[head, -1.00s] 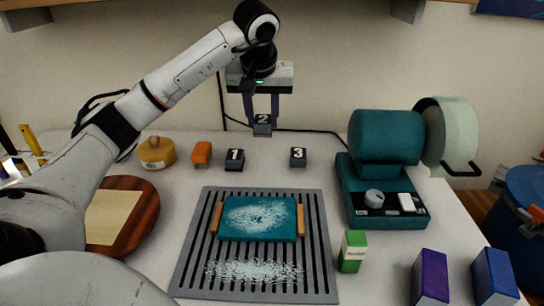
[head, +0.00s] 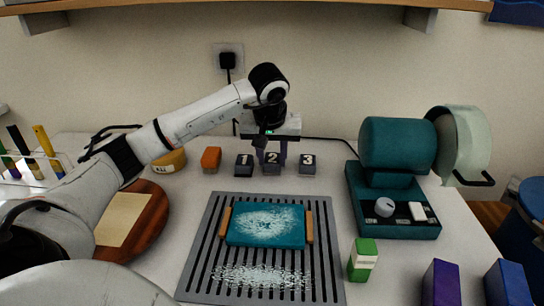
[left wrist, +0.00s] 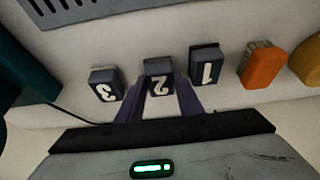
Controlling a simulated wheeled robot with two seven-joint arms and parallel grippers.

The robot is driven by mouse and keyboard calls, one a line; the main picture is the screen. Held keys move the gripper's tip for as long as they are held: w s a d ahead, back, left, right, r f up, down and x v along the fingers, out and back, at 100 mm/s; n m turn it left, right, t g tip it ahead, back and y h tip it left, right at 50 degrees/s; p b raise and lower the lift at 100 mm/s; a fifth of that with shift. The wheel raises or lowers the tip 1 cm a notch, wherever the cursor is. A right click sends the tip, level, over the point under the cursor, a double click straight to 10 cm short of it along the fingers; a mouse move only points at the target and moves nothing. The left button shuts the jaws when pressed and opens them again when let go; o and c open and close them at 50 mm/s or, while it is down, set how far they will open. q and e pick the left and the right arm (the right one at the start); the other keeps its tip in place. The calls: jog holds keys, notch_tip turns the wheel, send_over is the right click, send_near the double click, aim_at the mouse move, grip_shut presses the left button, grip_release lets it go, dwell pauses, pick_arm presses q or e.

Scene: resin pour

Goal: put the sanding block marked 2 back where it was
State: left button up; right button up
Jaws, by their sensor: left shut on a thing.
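The sanding block marked 2 (head: 272,162) is a small dark block with a white numeral, between the block marked 1 (head: 244,165) and the block marked 3 (head: 307,164) in the head view. My left gripper (head: 271,155) is shut on block 2, with a finger on each side of it. In the left wrist view block 2 (left wrist: 158,71) sits between the fingertips, in the row with block 1 (left wrist: 207,68) and block 3 (left wrist: 105,83). It appears at or very near the table top; I cannot tell whether it touches. My right gripper is out of view.
An orange block (head: 211,158) and a round yellow-brown thing (head: 170,161) stand left of the row. A grey slatted rack (head: 209,274) with a teal board (head: 265,226) lies in front. A teal machine (head: 393,190) stands right.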

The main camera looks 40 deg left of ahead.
pick_arm(q)
jog(key=o, duration=1)
jog(key=shift+f, duration=0.15)
jog(key=shift+o, duration=0.2)
jog(key=shift+r, duration=0.45)
jog(key=v, duration=1.1)
jog(key=shift+r+p, duration=0.25)
jog(key=shift+p, duration=0.15)
jog(key=shift+d, duration=0.1)
